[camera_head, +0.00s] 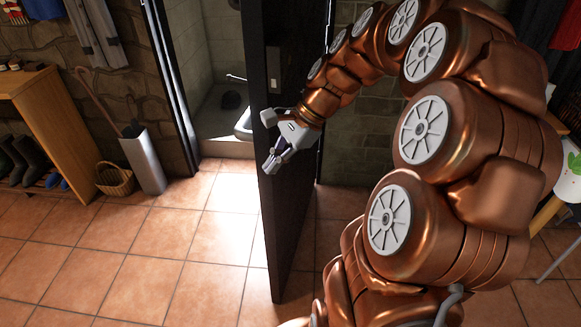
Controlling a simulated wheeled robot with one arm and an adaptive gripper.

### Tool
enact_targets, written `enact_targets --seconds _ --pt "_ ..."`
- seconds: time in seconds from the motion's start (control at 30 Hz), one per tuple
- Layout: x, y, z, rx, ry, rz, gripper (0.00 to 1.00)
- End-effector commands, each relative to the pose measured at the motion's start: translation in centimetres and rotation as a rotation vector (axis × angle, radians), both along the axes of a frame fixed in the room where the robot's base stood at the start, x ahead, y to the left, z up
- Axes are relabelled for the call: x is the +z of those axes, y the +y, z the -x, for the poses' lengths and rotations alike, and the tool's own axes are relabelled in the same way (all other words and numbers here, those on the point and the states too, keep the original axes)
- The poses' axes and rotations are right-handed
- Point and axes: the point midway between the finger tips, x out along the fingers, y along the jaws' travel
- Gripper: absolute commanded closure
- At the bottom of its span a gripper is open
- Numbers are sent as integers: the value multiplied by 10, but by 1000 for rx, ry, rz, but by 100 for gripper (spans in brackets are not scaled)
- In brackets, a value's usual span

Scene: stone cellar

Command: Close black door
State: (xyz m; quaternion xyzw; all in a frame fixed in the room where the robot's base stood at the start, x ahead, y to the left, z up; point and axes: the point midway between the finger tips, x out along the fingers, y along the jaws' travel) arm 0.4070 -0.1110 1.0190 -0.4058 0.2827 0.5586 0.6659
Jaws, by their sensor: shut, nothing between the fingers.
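The black door (284,215) stands open, swung out from its doorway into the tiled room, its free edge toward me. My gripper (268,168) is shut and empty at the door's free edge, at about mid-height in the picture. It overlaps the door in view; I cannot tell whether it touches. My copper-coloured arm reaches in from the right and hides part of the door's right side and the wall behind it.
The doorway (215,150) shows a lit small room with a pale basin. At left stand a wooden shoe bench (50,120) with boots, a wicker basket (115,180) and an umbrella stand (143,160). The tiled floor (140,240) left of the door is clear.

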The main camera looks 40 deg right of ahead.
Motion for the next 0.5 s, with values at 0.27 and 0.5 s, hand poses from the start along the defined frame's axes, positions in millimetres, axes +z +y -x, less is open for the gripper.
enact_targets --seconds 0.27,0.5 --pt "-41 -136 -26 -569 55 -249 100" --pt "-53 -193 -20 -784 72 -356 100"
